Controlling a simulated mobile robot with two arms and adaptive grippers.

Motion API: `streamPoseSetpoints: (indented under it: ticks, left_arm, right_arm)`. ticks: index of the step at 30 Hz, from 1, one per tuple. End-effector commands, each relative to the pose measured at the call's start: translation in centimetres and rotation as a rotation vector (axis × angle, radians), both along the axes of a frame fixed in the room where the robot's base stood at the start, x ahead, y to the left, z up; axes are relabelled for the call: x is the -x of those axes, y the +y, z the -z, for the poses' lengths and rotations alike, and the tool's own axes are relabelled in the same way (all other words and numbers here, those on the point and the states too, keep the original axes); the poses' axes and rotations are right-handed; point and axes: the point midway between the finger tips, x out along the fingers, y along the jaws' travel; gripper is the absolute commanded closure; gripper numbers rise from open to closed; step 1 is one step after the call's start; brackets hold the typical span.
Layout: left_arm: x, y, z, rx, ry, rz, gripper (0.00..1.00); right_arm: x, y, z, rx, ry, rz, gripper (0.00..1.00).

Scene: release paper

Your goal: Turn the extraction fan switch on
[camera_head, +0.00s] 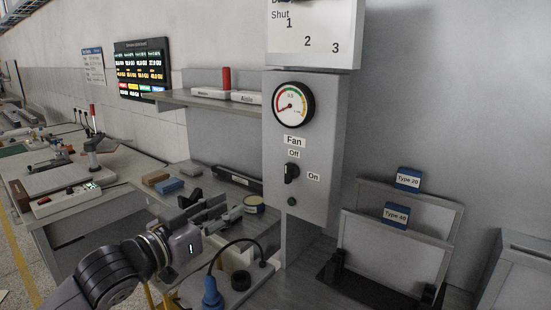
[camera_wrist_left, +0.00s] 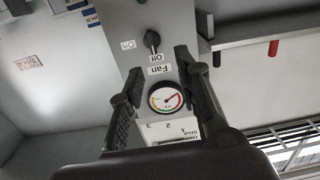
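The black fan switch knob (camera_head: 291,173) is on the grey panel (camera_head: 325,150), under the "Fan" and "Off" labels. "On" is printed at its right. The knob looks upright, pointing towards "Off". It also shows in the left wrist view (camera_wrist_left: 152,39), where the panel is upside down. My left gripper (camera_head: 222,207) is left of the panel and lower than the knob, apart from it. Its fingers are spread with nothing between them in the left wrist view (camera_wrist_left: 158,64); the knob appears beyond the fingertips. My right gripper is not in view.
A round gauge (camera_head: 293,105) is above the switch, and a small green button (camera_head: 292,201) below it. A shelf (camera_head: 205,100) juts out left of the panel. Type 20 and Type 40 boards (camera_head: 398,243) stand at the right. A blue plug with a cable (camera_head: 212,292) is below the gripper.

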Motion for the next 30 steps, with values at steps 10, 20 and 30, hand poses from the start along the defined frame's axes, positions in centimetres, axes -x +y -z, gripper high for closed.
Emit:
streamPoseSetpoints:
  ticks: [10,20,30]
  left_arm:
    - [-1.3,-2.5,-1.5,0.000,-0.014,0.025,0.69]
    - [-7.2,-6.7,-1.5,0.000,-0.013,0.024,0.69]
    - [-11.8,-10.0,-1.3,-0.003,-0.013,0.022,0.69]
  right_arm:
    - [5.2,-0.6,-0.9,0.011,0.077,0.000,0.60]
    - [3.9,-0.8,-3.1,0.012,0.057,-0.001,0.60]
    - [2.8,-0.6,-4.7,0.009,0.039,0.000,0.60]
